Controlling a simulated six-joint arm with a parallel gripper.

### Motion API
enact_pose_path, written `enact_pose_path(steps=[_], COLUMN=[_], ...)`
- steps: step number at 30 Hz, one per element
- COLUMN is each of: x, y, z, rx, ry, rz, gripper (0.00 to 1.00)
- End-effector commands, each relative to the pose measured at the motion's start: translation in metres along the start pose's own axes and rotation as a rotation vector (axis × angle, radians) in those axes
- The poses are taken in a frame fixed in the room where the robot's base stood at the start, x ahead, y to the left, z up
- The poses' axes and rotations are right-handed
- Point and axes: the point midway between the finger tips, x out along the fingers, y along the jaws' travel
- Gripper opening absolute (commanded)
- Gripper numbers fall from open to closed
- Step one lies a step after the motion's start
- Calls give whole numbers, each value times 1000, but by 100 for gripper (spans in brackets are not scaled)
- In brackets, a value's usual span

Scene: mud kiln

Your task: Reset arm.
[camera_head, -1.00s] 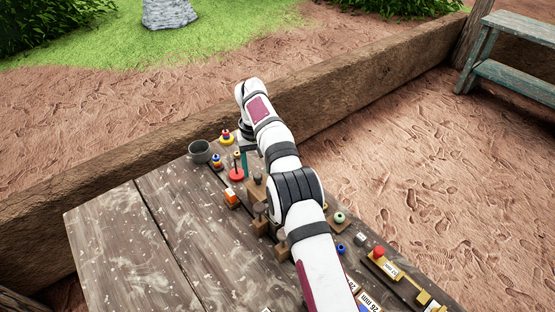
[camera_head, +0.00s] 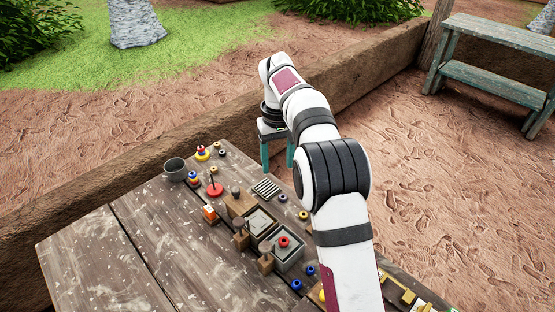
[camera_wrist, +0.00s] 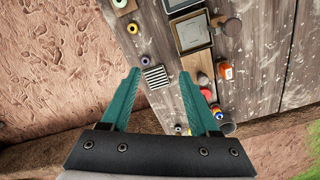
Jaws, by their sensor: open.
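My gripper (camera_head: 277,156) has two green fingers and points down over the table's far right edge. It is open. In the wrist view its fingertips (camera_wrist: 159,74) are spread wide, with nothing held between them. A small striped grate (camera_wrist: 156,77) lies on the table below the gap between the fingers; in the head view the grate (camera_head: 267,188) is just nearer than the gripper. My arm crosses the right half of the head view and hides part of the table there.
The wooden table (camera_head: 95,255) carries a grey cup (camera_head: 175,168), a red disc with a peg (camera_head: 215,188), an orange-and-white block (camera_head: 210,213), a grey tray with a red ring (camera_head: 284,242) and several small rings. The table's left side is clear.

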Motion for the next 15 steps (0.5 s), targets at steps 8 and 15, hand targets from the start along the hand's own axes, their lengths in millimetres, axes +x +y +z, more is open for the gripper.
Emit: enact_pose_path(steps=[8, 15], x=[-15, -80], y=[2, -11], z=[14, 193], rx=[37, 418], ry=[3, -3], rz=[-7, -86], gripper=[62, 62])
